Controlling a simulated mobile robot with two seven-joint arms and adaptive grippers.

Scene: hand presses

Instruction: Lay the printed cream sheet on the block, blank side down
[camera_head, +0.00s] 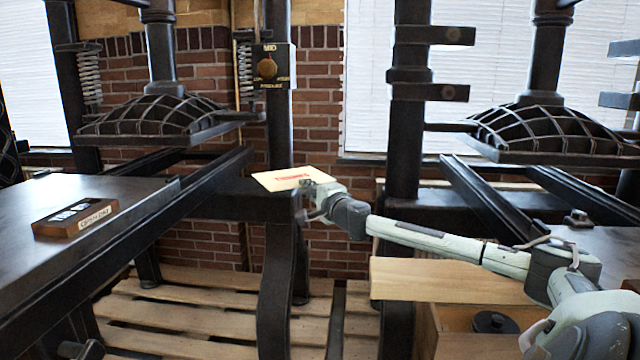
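The cream sheet (272,182) shows near the middle of the head view, with red print on the face toward me. My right gripper (308,186) is shut on the sheet's right edge and holds it up near the dark post between the presses. The block (75,218) lies on the left press bed, well to the left of the sheet. It has brown wooden sides, a dark top with pale marks and a small cream label on its front. My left gripper is not in view.
The left press bed (135,190) is flat and clear around the block. The left platen (165,118) hangs raised behind it. Dark rails (150,225) run between the bed and sheet. A wooden board (440,281) and a crate are below my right arm.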

